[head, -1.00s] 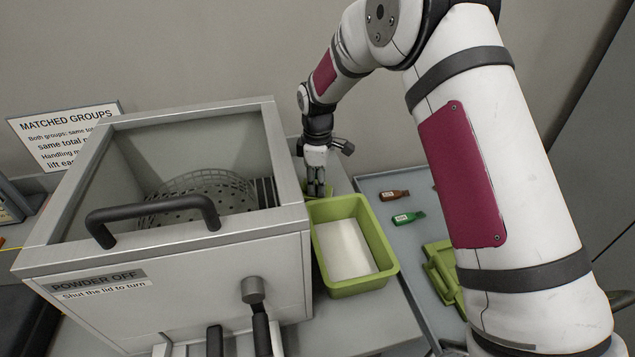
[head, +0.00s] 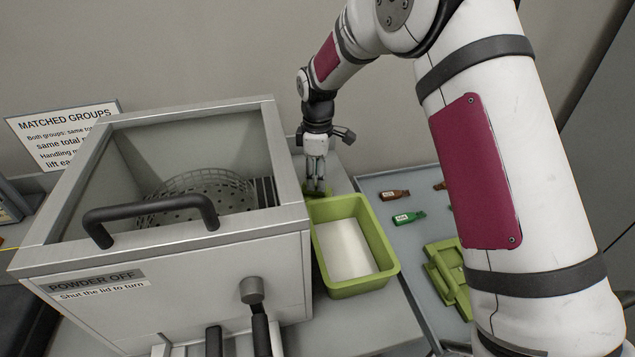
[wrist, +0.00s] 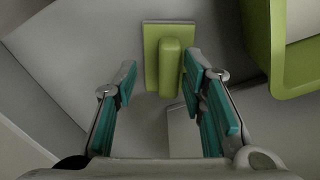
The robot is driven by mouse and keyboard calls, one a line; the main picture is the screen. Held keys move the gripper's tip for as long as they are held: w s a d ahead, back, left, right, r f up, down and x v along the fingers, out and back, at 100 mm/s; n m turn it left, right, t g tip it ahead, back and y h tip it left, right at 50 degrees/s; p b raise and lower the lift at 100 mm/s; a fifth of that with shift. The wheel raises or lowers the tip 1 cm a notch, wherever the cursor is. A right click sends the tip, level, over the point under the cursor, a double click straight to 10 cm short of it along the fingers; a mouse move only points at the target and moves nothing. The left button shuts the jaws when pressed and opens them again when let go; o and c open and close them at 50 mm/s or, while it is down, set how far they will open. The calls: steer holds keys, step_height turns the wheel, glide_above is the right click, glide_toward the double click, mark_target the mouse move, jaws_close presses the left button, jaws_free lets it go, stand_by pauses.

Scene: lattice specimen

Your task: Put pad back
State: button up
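The green pad (wrist: 151,58), a flat rectangular plate with a raised bar handle, lies on the grey surface ahead of my gripper in the wrist view. My gripper (wrist: 162,82) is open, with its teal-lined fingers to either side of the handle's line. The handle stands nearer the right finger, and nothing shows held. In the head view my gripper (head: 315,187) points down just behind the green bin (head: 383,247). A little green shows by the fingertips there, but most of the pad is hidden. I cannot tell whether the fingers touch the pad.
A grey open-topped box (head: 170,255) with a black handle and perforated drum stands left of my gripper. The bin holds something white (head: 345,248). On the right, a grey tray holds small bottles (head: 408,218) and another green item (head: 446,275). A sign stands behind.

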steer(key=s+d+r+m+t, duration=0.1)
steer(key=s+d+r+m, duration=0.15)
steer(key=r, duration=0.65)
steer(key=s+d+r+m, duration=0.1)
steer(key=s+d+r, duration=0.25)
steer(key=r, duration=0.55)
steer(key=s+d+r+m+t, duration=0.1)
steer(key=s+d+r+m, duration=0.3)
steer(key=s, duration=0.6)
steer(key=s+d+r+m+t, duration=0.1)
steer(key=s+d+r+m, duration=0.25)
steer(key=s, duration=0.55)
steer(key=s+d+f+m, duration=0.1)
steer(key=s+f+m, duration=0.1)
steer(key=s, duration=0.3)
steer(key=s+d+f+m+t, duration=0.1)
steer(key=s+d+m, duration=0.1)
steer(key=s, duration=0.4)
steer(key=shift+d+f+m+b, duration=0.2)
steer(key=shift+f+m+b, duration=0.2)
steer(key=shift+b, duration=0.05)
steer(key=shift+c, duration=0.6)
